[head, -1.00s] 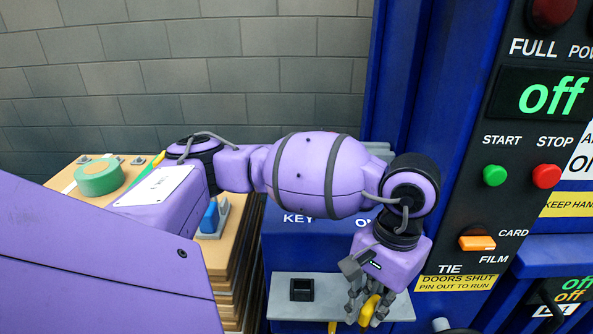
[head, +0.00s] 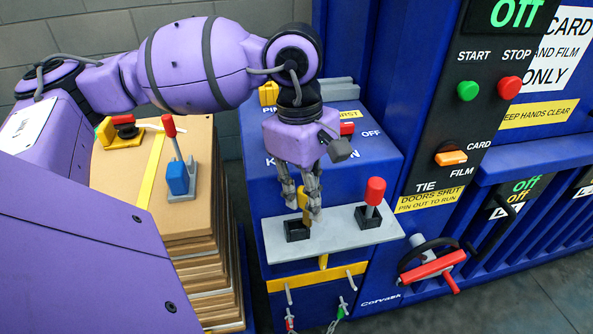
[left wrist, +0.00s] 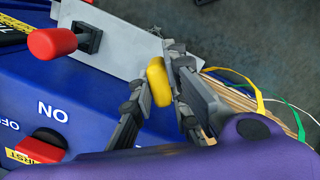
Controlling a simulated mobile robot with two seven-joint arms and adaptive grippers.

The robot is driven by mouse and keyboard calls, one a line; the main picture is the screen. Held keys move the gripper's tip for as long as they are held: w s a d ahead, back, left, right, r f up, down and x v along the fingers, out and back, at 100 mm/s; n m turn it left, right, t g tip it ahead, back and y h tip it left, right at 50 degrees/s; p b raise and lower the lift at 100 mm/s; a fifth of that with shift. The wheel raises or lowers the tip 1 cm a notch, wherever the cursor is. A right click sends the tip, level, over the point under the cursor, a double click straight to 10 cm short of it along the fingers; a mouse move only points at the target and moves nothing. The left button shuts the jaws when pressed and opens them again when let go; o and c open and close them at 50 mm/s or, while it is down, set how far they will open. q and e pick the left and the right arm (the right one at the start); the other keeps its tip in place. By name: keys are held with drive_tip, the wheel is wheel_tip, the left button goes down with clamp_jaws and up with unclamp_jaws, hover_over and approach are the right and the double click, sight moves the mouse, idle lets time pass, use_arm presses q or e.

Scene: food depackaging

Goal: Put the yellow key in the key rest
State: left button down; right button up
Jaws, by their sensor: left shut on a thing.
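My left gripper (head: 302,200) is shut on the yellow key (head: 304,200), over the left end of the grey key rest (head: 333,235). The key points down at the left black socket (head: 298,230). I cannot tell whether its tip is in the socket or just above it. In the left wrist view the yellow key (left wrist: 159,82) shows between the fingers (left wrist: 153,90), and the grey rest (left wrist: 125,45) lies beyond. A red-headed key (head: 374,192) stands upright in the right socket. My right gripper is not in view.
The blue machine has a red switch (head: 347,128) behind my gripper and a red-handled crank (head: 432,266) at right. A stack of boards (head: 125,190) at left carries a blue block (head: 178,178) and a red-headed lever. A yellow bracket is under the rest.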

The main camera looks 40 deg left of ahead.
sight(300, 184)
use_arm(q)
drive_tip(key=r+n, duration=0.1)
drive_tip(key=n, duration=0.1)
drive_tip(key=a+n, duration=0.1)
drive_tip(key=n, duration=0.2)
drive_tip(key=a+r+n, duration=0.1)
drive_tip(key=n, duration=0.1)
drive_tip(key=shift+w+a+r+n+t+b, duration=0.15)
drive_tip(key=shift+w+r+n+t+b, duration=0.15)
drive_tip(key=shift+t+b, duration=0.1)
drive_tip(key=n, duration=0.1)
drive_tip(key=r+n, duration=0.1)
drive_tip(key=n, duration=0.1)
drive_tip(key=shift+a+r+y, duration=0.2)
drive_tip(key=shift+a+y, duration=0.1)
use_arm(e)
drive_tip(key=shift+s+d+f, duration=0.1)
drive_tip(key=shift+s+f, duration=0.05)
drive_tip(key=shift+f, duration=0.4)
use_arm(q)
wheel_tip(300, 184, down, 6)
drive_tip(key=b, duration=0.4)
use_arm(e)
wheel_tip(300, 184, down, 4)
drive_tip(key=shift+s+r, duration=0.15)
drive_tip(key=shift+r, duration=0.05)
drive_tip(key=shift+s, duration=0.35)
